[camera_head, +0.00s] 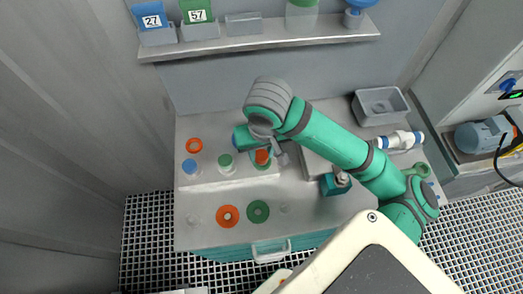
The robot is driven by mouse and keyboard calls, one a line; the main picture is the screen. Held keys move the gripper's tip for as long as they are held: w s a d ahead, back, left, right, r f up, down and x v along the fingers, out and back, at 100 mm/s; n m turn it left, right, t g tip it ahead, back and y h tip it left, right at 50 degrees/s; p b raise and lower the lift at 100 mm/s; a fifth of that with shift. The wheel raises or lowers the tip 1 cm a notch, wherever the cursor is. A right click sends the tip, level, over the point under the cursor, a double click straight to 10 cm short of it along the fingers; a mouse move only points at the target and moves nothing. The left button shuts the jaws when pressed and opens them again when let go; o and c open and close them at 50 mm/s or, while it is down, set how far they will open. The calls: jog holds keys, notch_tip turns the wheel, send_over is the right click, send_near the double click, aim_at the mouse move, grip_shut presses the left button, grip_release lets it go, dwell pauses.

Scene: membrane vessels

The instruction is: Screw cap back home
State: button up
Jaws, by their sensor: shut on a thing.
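My gripper (276,150) is over the work table, at the right end of a row of small vessels. It is shut on an orange cap (262,156). A clear vessel with a green band (262,166) is directly below that cap. I cannot tell from this view whether the cap touches the vessel or how its thread sits. A vessel with a green cap (226,161) and one with a blue cap (190,167) stand to the left. My wrist hides part of the area behind the cap.
A grey bin (380,105) and a white-blue cylinder (398,140) are at right. A shelf (260,43) runs above.

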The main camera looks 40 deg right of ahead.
jog(key=shift+d+r, duration=0.1)
jog(key=shift+d, duration=0.25)
jog(key=o, duration=0.9)
jog(key=shift+m, duration=0.3)
jog(key=shift+o, duration=1.4)
jog(key=shift+a, duration=0.1)
